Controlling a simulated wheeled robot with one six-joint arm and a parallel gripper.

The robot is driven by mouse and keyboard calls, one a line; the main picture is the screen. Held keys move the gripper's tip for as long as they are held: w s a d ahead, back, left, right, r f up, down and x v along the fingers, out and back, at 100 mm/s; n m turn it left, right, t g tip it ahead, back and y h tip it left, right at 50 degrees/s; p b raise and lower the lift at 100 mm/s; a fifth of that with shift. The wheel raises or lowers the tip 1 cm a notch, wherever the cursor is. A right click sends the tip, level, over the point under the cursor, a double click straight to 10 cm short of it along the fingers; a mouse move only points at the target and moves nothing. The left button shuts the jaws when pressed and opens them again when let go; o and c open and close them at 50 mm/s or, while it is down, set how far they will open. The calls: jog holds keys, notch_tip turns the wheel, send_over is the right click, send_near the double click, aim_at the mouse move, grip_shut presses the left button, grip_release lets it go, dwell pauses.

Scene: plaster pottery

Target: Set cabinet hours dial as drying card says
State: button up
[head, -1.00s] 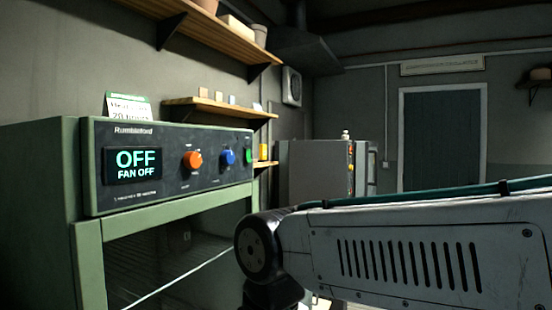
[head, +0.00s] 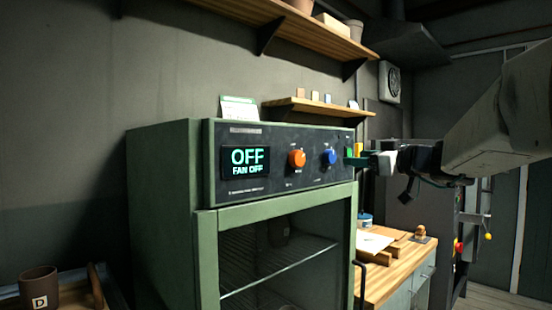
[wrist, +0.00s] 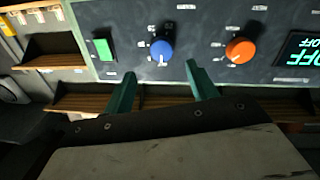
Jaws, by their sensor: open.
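The green drying cabinet (head: 165,190) has a dark front panel with a display (head: 245,162) reading OFF and FAN OFF. To the display's right are an orange knob (head: 297,158) and a blue knob (head: 329,157); their labels are too small to read. The drying card (head: 239,108) stands on top of the cabinet, its text unreadable now. My gripper (head: 355,161) is open and empty near the panel's right end. In the wrist view, my gripper's teal fingers (wrist: 158,80) are apart, below the blue knob (wrist: 161,50) in the picture; the orange knob (wrist: 240,50) is to the right.
A green switch (wrist: 103,48) sits beside the blue knob. A small wooden shelf (head: 300,104) with small tiles is on the wall behind the cabinet. A wooden worktop (head: 390,275) stands to the right. A brown mug (head: 39,287) is at lower left.

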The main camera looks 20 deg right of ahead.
aim_at(333, 157)
jog(key=x, duration=0.7)
jog(key=shift+a, duration=0.1)
jog(key=c, duration=1)
